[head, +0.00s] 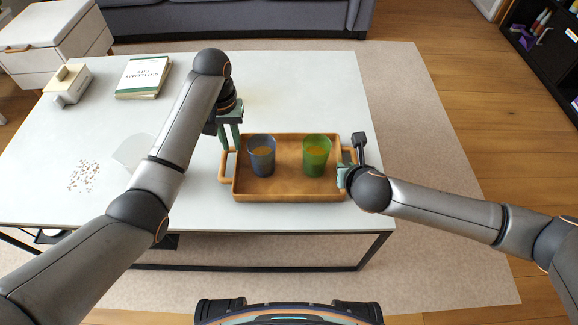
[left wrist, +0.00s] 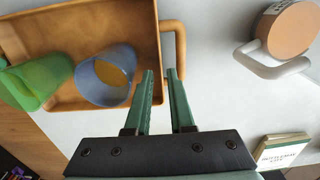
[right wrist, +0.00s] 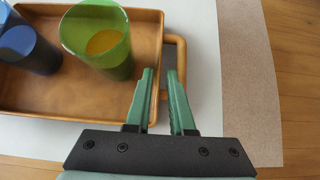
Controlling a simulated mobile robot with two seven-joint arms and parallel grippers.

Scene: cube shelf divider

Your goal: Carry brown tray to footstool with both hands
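The brown tray (head: 285,190) lies on the white table and carries a blue cup (head: 261,160) and a green cup (head: 316,157), both upright with orange contents. My left gripper (head: 230,146) points down by the tray's left handle (head: 226,178). In the left wrist view its green fingers (left wrist: 160,72) are apart and empty beside that handle (left wrist: 180,45). My right gripper (head: 343,176) is at the tray's right handle. In the right wrist view its fingers (right wrist: 160,72) are apart, with the right handle (right wrist: 180,60) partly behind one finger; contact is unclear. No footstool is identifiable.
A book (head: 144,77) and a white-and-beige box (head: 67,85) lie at the table's back left, with crumbs (head: 84,176) in front. A round tan-topped object with a white loop (left wrist: 290,30) shows left of the tray. Rug (head: 415,130) and wood floor are clear at right.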

